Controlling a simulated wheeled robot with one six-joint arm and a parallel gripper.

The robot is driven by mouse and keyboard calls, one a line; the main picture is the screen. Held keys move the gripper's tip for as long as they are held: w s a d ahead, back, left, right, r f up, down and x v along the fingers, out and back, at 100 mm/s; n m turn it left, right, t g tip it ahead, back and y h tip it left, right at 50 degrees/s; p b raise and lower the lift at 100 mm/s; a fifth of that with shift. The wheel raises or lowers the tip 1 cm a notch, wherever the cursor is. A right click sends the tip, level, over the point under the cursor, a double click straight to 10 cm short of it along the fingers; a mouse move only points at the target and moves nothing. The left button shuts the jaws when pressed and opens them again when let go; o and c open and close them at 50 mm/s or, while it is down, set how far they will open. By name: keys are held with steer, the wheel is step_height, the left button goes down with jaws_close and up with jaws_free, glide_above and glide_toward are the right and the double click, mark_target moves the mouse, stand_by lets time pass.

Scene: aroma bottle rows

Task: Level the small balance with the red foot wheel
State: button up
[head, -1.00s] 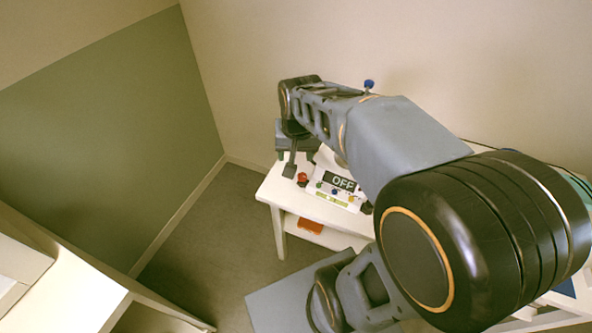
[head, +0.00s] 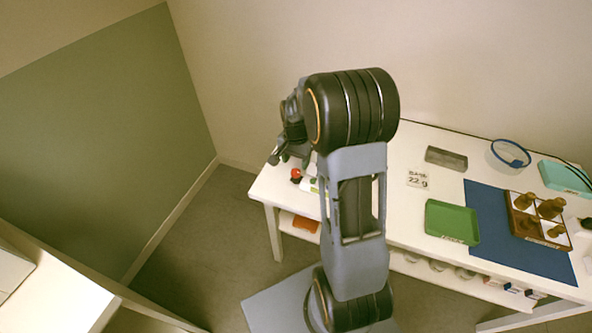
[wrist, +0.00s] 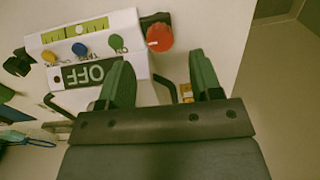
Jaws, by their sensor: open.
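The small balance (wrist: 80,50) is a white device in the wrist view, with a dark display reading OFF, blue, orange and green buttons and a yellow-green level strip. The red foot wheel (wrist: 160,37) sits on a black mount at its corner; it also shows in the head view (head: 296,174). My gripper (wrist: 163,75) is open, its two green-padded fingers apart. The wheel appears just beyond the fingertips, between their lines, and nothing is held. In the head view my arm hides most of the balance, and the fingers are hard to make out.
The white table (head: 405,210) carries a green tray (head: 452,222), a blue mat (head: 485,205), a wooden rack of brown bottles (head: 540,238), a grey block (head: 446,158) and a blue-rimmed bowl (head: 510,153). An orange item (head: 306,223) lies on the lower shelf. Floor is open left of the table.

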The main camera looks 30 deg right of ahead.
mark_target(296, 171)
steer(key=shift+f, duration=2.55)
steer(key=shift+c, duration=0.3)
steer(key=c, duration=0.9)
steer(key=n, duration=0.5)
steer(key=shift+n+b, duration=0.35)
steer(key=shift+n, duration=0.05)
steer(key=n, duration=0.5)
steer(key=shift+n, duration=0.4)
